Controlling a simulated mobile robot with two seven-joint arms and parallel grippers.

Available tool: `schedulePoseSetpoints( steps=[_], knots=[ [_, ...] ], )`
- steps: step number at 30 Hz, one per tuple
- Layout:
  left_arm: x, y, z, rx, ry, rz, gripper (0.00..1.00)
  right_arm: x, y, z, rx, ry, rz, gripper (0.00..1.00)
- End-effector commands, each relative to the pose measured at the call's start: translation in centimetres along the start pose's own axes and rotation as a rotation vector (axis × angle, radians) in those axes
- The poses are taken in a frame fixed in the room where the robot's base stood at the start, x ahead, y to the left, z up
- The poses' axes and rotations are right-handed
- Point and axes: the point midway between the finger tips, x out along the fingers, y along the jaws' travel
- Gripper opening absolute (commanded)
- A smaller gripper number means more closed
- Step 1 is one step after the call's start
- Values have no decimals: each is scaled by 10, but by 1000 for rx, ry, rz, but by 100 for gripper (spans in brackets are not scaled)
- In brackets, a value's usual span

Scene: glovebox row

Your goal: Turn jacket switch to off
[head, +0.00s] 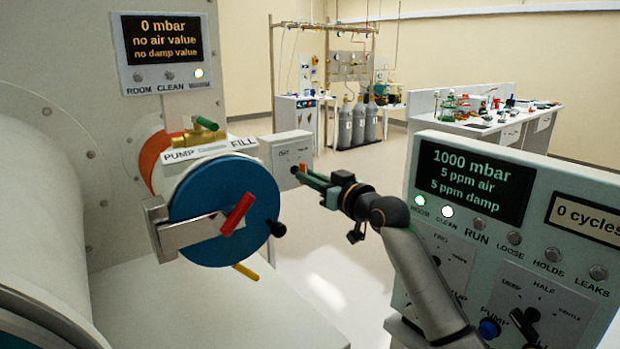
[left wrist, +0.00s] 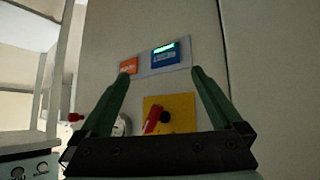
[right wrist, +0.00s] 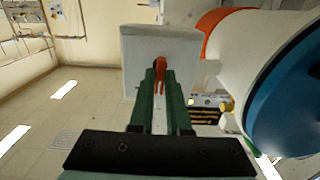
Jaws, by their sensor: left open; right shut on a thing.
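A light grey switch box (head: 283,146) stands beyond the blue round door in the head view; small lettering on its face looks like "OUT". In the right wrist view the box (right wrist: 140,45) carries a red-orange switch handle (right wrist: 159,66). My right gripper (head: 306,173) is at the box's face, its green fingers (right wrist: 159,85) shut on this handle and partly hiding it. No label reading "jacket" is legible. My left gripper (left wrist: 160,74) is open and empty. Before it, a red handle (left wrist: 152,120) sits on a yellow plate (left wrist: 181,107) on a pale wall.
The blue door (head: 225,205) with a red lever (head: 237,214) is left of my right gripper. A control panel (head: 510,235) with a display and dials stands at the right, close to my right arm. Open floor lies behind, before a lab bench (head: 490,128).

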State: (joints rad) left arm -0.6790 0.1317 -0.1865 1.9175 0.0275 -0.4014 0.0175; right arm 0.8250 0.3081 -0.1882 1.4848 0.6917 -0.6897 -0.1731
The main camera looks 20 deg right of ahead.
Motion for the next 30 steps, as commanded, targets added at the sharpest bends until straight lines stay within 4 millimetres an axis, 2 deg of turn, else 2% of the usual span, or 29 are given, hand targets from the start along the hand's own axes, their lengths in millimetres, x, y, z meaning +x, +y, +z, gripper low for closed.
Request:
schedulePoseSetpoints(
  steps=[14,15,22,30],
  knots=[
    [0,0,-2,0,5,1,100,0,0,0,-16,0,1,0],
    [0,0,-2,0,5,1,100,0,0,0,-16,0,1,19],
    [0,0,-2,0,6,1,100,0,0,0,-15,0,0,45],
    [0,0,-2,0,6,1,100,-1,0,0,-15,0,0,45]
  ],
)
